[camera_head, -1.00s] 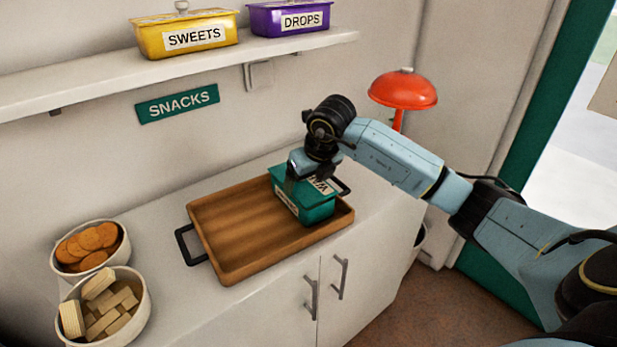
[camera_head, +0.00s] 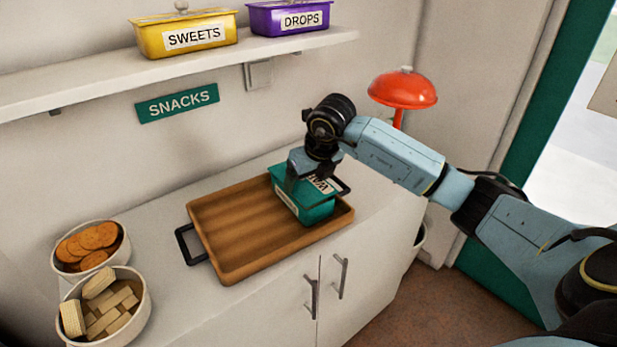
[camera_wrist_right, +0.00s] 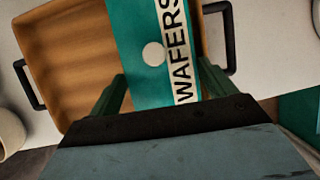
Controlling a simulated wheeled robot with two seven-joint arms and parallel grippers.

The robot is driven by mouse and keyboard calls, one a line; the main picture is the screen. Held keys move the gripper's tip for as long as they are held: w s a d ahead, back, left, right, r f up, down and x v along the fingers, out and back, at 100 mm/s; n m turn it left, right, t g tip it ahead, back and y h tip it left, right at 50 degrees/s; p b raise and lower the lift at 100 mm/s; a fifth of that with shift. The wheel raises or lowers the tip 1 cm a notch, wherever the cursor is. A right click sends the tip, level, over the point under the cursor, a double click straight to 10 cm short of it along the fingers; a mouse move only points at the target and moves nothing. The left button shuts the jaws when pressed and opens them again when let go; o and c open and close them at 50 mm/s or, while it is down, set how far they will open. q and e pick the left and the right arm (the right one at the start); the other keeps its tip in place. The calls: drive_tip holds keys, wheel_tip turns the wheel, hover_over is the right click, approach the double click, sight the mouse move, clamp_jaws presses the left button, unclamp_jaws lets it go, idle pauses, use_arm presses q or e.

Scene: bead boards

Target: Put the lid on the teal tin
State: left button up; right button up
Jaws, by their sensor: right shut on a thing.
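The teal tin (camera_head: 316,213) stands at the right end of the wooden tray, with a pale label on its front. A teal lid with a "WAFERS" label (camera_head: 326,185) is at the tin's top. In the right wrist view the lid (camera_wrist_right: 130,35) shows a round white knob. My right gripper (camera_head: 303,176) is shut on the lid; in the right wrist view its green fingers (camera_wrist_right: 160,92) are at the lid's two sides. I cannot tell whether the lid rests fully on the rim. My left gripper is not in view.
The wooden tray (camera_head: 222,246) has dark handles and a bare left part. Bowls of biscuits (camera_head: 118,254) and wafers (camera_head: 142,318) stand at the left. A red lamp (camera_head: 403,90) is behind my arm. Yellow (camera_head: 160,42) and purple (camera_head: 265,22) tins sit on the shelf.

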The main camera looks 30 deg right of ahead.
drive_tip(key=shift+f+b, duration=0.3)
drive_tip(key=shift+f, duration=0.1)
idle(0.8)
drive_tip(key=o, duration=0.8)
drive_tip(key=shift+o, duration=0.4)
drive_tip(key=shift+r, duration=0.1)
drive_tip(key=shift+r+p, duration=2.8)
drive_tip(key=shift+r, duration=1.15)
